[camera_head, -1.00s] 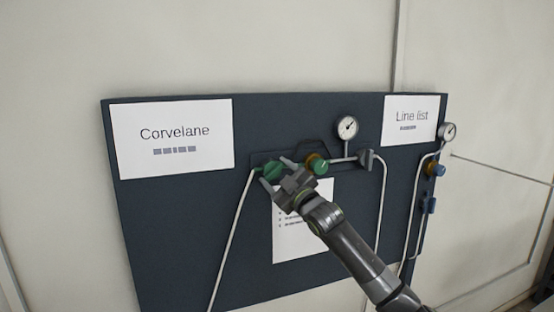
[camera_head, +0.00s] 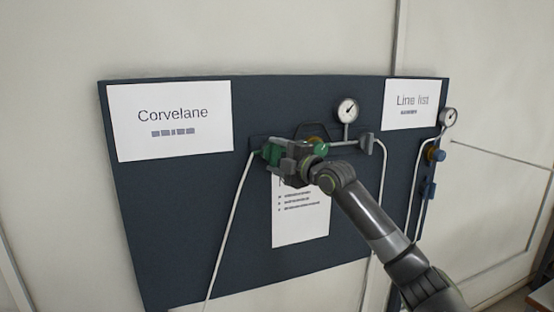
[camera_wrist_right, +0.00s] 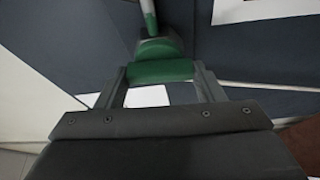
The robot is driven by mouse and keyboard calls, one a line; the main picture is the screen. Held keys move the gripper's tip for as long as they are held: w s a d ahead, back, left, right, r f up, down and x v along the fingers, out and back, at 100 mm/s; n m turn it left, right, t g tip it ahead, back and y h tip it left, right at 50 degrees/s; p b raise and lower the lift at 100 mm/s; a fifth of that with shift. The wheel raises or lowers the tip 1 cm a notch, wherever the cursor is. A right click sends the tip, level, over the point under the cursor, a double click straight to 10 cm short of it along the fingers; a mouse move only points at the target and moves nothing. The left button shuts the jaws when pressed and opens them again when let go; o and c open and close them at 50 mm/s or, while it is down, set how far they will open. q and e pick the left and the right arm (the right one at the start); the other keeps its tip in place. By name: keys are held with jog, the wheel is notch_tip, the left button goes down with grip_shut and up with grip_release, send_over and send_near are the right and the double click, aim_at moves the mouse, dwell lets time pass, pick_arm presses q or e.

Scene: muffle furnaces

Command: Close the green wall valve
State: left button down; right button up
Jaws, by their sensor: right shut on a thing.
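The green wall valve (camera_head: 270,153) is on the dark wall panel, at the top of a white pipe. My right gripper (camera_head: 276,151) is shut on its green handle, and the gripper partly hides the valve in the head view. In the right wrist view the green handle (camera_wrist_right: 161,71) lies between the two fingers of the gripper (camera_wrist_right: 162,74), with a rounded green body and the pipe beyond it. A second green knob (camera_head: 321,149) with a yellow-brown part shows just right of my gripper. My left gripper is not in view.
A dark panel (camera_head: 190,230) carries a "Corvelane" sign (camera_head: 172,121), a "Line list" sign (camera_head: 411,106) and a lower notice sheet (camera_head: 300,220).

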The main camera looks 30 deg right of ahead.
jog(key=shift+f+n+g, duration=0.1)
jog(key=shift+n+g, duration=0.2)
jog(key=shift+n, duration=0.3)
jog(key=o, duration=1)
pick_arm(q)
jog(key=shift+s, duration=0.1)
pick_arm(e)
jog(key=shift+s, duration=0.1)
